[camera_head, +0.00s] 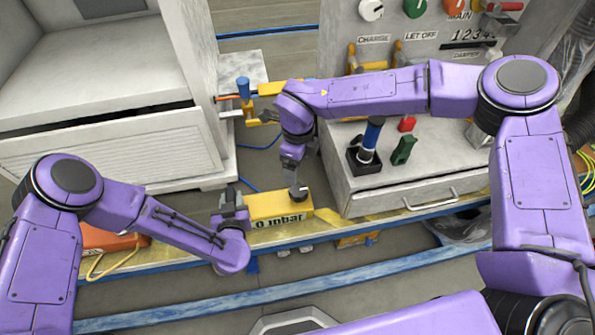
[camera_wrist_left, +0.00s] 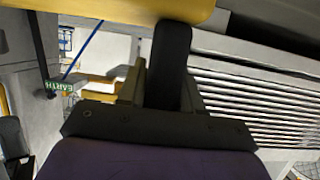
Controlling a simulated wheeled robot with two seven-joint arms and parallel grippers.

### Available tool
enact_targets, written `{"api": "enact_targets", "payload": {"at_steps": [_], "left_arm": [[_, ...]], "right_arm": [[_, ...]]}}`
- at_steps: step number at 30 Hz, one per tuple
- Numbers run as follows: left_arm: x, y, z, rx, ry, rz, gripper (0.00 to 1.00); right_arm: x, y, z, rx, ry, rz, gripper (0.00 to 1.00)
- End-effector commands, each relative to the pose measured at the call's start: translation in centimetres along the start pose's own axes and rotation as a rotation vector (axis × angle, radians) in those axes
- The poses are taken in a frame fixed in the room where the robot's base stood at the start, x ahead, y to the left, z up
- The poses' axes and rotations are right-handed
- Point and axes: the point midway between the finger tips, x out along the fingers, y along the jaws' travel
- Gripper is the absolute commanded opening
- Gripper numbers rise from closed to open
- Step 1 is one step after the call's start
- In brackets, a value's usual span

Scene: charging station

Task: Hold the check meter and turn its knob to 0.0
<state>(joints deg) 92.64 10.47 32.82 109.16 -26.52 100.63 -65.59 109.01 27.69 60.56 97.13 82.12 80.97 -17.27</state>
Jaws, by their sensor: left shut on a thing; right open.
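The check meter (camera_head: 270,207) is a yellow box with a front label that reads "mbar" after a partly hidden figure. My left gripper (camera_head: 236,208) is shut on its left end. In the left wrist view the yellow meter (camera_wrist_left: 110,8) crosses the top edge, at the tip of the dark finger of my left gripper (camera_wrist_left: 172,32). My right gripper (camera_head: 298,186) points down over the right part of the meter's top and is open. A dark round part, seemingly the knob (camera_head: 299,194), shows under it. Its setting cannot be read, and I cannot tell whether the fingers touch it.
A grey control console (camera_head: 400,185) with a blue-handled lever (camera_head: 371,135) stands behind at right. A white louvred cabinet (camera_head: 110,150) stands at left. An orange case (camera_head: 108,240) lies behind my left arm. A blue-edged ledge (camera_head: 390,263) runs below the meter.

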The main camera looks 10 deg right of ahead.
Motion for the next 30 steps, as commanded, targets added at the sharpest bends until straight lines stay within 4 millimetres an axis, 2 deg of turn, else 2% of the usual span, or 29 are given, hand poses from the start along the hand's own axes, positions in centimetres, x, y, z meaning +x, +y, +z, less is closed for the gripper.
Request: {"api": "enact_targets", "payload": {"at_steps": [6, 7, 9, 10, 20, 23, 30], "left_arm": [[0.0, -0.1, 0.0, 0.000, -0.001, -0.002, 0.10], [0.0, -0.1, 0.0, 0.000, -0.001, -0.002, 0.38], [0.0, -0.1, 0.0, 0.000, -0.001, -0.002, 0.60], [0.0, -0.1, 0.0, 0.000, 0.000, -0.002, 0.64], [-0.5, 0.1, 0.0, 0.000, 0.000, 0.001, 0.64], [-2.1, 0.1, 0.0, 0.002, 0.000, 0.004, 0.64], [-8.3, 0.2, 0.0, 0.003, -0.001, 0.006, 0.64]], "right_arm": [[-0.1, 0.0, 0.0, 0.000, 0.001, 0.000, 0.84], [-0.1, 0.0, 0.0, 0.000, 0.001, 0.000, 0.84], [-0.1, 0.0, 0.0, 0.000, 0.000, 0.000, 0.84], [-0.1, 0.0, 0.0, 0.000, 0.000, 0.000, 0.84], [-0.1, 0.0, 0.0, 0.001, 0.000, 0.000, 0.84], [-0.1, 0.0, 0.0, 0.001, 0.000, 0.000, 0.84], [-0.1, 0.0, 0.0, 0.001, 0.000, 0.000, 0.84]]}}
